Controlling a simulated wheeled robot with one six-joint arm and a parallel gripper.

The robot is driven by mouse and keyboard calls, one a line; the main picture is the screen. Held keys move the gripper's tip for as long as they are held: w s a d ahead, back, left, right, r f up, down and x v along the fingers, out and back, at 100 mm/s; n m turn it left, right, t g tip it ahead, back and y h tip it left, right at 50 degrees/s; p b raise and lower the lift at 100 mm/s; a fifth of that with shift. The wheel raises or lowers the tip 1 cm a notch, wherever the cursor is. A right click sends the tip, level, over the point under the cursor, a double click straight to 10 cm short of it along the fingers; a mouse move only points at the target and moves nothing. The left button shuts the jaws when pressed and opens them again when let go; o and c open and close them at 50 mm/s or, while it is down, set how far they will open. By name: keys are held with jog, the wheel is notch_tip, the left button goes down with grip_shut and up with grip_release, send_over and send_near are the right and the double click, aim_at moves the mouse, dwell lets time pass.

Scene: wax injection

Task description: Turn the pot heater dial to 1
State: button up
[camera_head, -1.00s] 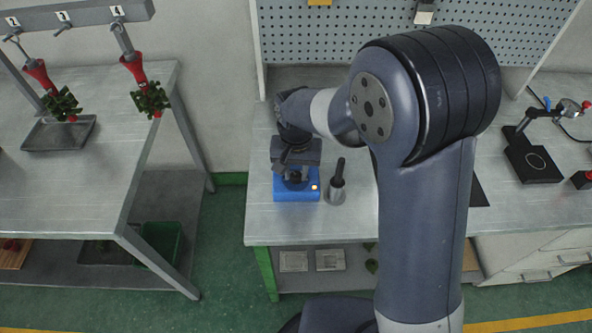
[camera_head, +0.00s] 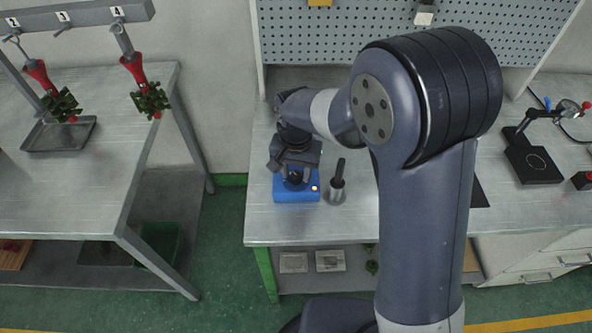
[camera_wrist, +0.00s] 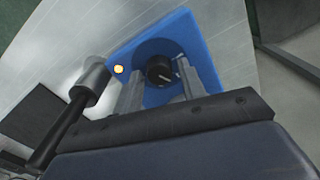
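The pot heater is a blue box (camera_head: 296,193) near the left end of the bench, with a lit orange lamp (camera_head: 315,188) on its face. In the wrist view the blue heater (camera_wrist: 205,55) shows its black dial (camera_wrist: 160,70) with a pale pointer line; no numbers can be read. My gripper (camera_head: 296,177) is at the heater in the head view. In the wrist view its two grey fingers (camera_wrist: 161,92) stand apart, one to each side of the dial. I cannot tell whether they touch it.
A pegboard (camera_head: 330,38) rises behind the bench. A black stand (camera_head: 535,160) is farther right. The bench's left edge is close to the heater.

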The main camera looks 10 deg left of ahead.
aim_at(296, 175)
jog(key=shift+o, duration=0.9)
notch_tip(296, 175, up, 11)
jog(key=shift+f, duration=0.2)
notch_tip(296, 175, down, 11)
jog(key=shift+r, duration=0.1)
dwell(0.3)
jog(key=shift+r, duration=0.15)
